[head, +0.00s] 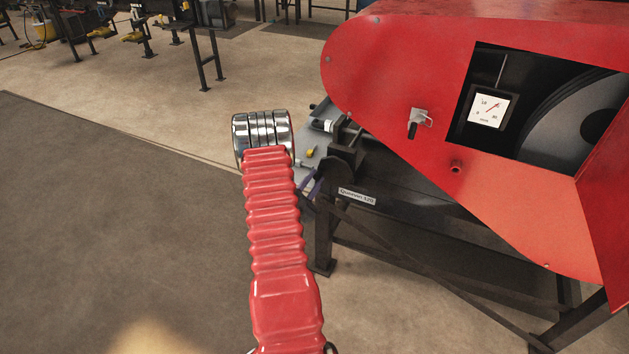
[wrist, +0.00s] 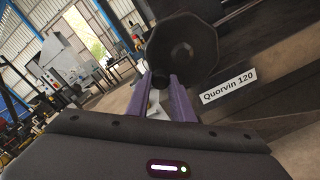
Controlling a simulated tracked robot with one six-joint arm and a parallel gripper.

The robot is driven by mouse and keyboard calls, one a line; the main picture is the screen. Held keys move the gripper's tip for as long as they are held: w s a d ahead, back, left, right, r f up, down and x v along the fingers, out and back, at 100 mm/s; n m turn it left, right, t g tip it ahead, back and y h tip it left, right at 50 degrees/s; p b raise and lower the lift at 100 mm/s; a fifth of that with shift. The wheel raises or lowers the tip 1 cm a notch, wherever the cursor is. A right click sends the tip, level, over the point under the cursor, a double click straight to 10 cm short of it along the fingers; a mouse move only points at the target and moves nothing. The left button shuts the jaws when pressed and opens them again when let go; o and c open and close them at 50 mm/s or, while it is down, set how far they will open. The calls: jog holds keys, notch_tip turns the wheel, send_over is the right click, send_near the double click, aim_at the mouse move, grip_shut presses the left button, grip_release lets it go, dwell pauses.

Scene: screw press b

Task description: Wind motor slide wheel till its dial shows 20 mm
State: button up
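The motor slide wheel is a dark, many-sided disc (wrist: 185,45) just ahead of my gripper in the wrist view. In the head view the dark wheel (head: 342,172) shows at the machine's lower left end. My gripper (wrist: 160,85) has two purple fingers standing apart, with a small dark round stub, perhaps the wheel's handle, between their tips. I cannot tell whether they press on it. In the head view the purple fingers (head: 312,186) are partly hidden behind my red arm. The dial (head: 487,109) is a white square with a red needle pointing up and right; its figures are too small to read surely.
The red guard (head: 400,70) of the machine overhangs right of my arm, with a small latch handle (head: 416,123) on it. A "Quorvin 120" label (head: 357,197) is on the dark frame. A grey tray (head: 312,148) holds small items. Floor at left is clear.

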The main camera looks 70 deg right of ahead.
jog(key=o, duration=0.4)
jog(key=shift+o, duration=0.2)
jog(key=shift+a, duration=0.15)
jog(key=w+a, duration=0.1)
jog(key=a, duration=1.2)
jog(key=shift+w+a, duration=0.2)
jog(key=shift+a, duration=0.05)
jog(key=shift+f, duration=0.1)
